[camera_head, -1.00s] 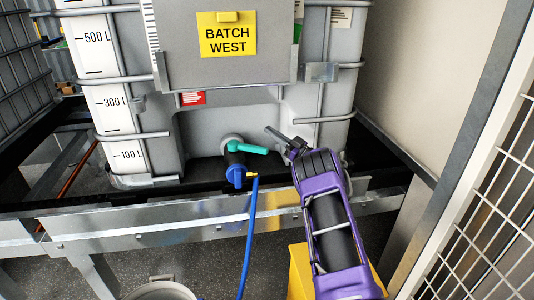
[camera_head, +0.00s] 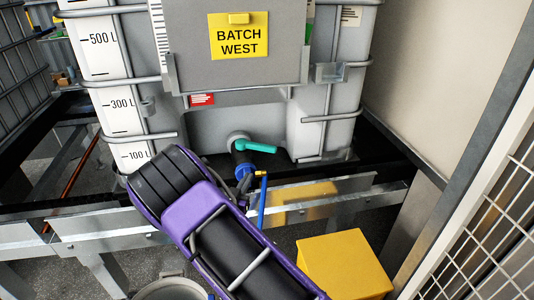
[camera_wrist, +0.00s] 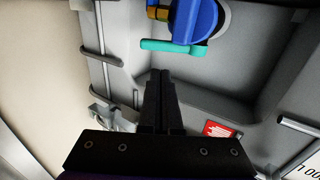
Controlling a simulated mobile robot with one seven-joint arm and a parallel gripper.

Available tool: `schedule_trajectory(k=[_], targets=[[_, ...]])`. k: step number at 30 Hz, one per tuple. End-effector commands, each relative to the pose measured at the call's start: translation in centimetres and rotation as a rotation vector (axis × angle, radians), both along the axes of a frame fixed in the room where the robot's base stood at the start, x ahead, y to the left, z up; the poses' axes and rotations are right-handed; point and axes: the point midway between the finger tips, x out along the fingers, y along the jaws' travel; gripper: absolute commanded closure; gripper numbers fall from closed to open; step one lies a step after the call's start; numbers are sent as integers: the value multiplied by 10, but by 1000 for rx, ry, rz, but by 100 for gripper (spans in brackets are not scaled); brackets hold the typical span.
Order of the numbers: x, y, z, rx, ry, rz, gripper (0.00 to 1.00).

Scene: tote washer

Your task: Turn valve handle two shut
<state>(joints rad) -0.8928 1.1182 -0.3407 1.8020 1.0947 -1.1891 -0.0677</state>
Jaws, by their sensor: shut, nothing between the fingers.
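A teal valve handle (camera_head: 258,146) sits on the outlet valve low on the front of the grey "BATCH WEST" tank (camera_head: 210,125). It points to the right and slightly down in the head view. No number shows on it. The handle also shows in the wrist view (camera_wrist: 172,46), beside the blue valve end (camera_wrist: 194,20). My gripper (camera_wrist: 160,76) is shut and empty, its tips appearing just below the handle in the wrist view; I cannot tell whether they touch it.
A blue hose (camera_head: 262,202) with a brass fitting hangs from the valve. A metal rail (camera_head: 345,194) runs below the tank. A yellow box (camera_head: 345,265) stands at lower right, a round bin (camera_head: 170,290) at lower left. A mesh panel (camera_head: 490,220) borders the right.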

Motion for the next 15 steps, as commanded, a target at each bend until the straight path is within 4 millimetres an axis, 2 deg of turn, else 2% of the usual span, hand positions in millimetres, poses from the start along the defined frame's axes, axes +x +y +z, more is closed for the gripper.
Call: schedule_trajectory(k=[5,15], targets=[[14,-6,-1,-1,3,-8,100],[82,-28,-1,0,1,-6,100]])
